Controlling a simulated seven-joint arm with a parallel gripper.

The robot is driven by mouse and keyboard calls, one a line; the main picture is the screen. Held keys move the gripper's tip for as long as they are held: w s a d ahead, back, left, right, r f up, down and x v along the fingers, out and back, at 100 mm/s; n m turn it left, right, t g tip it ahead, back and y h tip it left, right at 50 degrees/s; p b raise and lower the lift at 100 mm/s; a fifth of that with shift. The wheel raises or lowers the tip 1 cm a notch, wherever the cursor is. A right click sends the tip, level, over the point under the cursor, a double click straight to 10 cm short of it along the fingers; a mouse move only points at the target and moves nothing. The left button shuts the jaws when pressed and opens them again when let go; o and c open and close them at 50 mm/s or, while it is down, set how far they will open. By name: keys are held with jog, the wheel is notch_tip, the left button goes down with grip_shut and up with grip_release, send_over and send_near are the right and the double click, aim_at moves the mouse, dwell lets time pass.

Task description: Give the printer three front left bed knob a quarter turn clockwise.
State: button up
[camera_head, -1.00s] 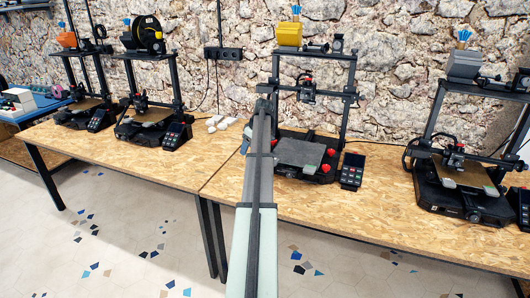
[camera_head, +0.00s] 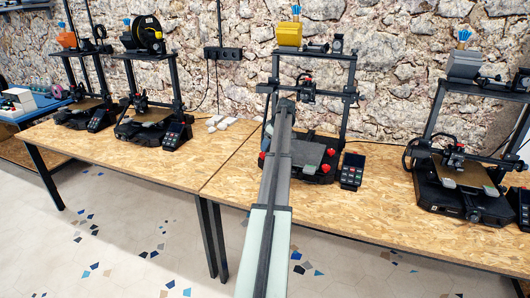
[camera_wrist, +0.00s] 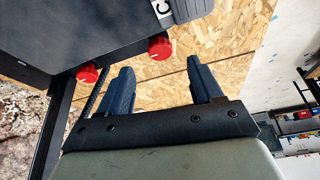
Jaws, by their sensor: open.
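Printer three (camera_head: 318,150) is the black printer behind my arm, with a grey bed (camera_head: 308,153) and red knobs under it. In the head view my arm crosses its left front part; the front left knob and my gripper's fingers are hidden there. In the wrist view two red knobs show under the dark bed: the front left one (camera_wrist: 160,46), nearer the floor side, and the back left one (camera_wrist: 87,73), nearer the wall. My gripper (camera_wrist: 160,68) is open and empty. The front left knob appears just beyond the fingertips, in line with the gap between them.
A control box with a screen (camera_head: 352,171) stands right of printer three. Small white objects (camera_head: 218,122) lie to its left. Other printers stand at the left (camera_head: 150,125) and right (camera_head: 462,190). The wooden table top (camera_head: 370,208) is clear in front.

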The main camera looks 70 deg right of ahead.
aim_at(264, 154)
jog(key=shift+x, duration=2.85)
jog(key=shift+c, duration=0.2)
jog(key=shift+r, duration=0.1)
jog(key=c, duration=1)
jog(key=shift+a+m+h, duration=0.15)
jog(key=shift+m+h, duration=0.45)
jog(key=shift+m, duration=1)
jog(key=o, duration=1)
jog(key=shift+o, duration=0.2)
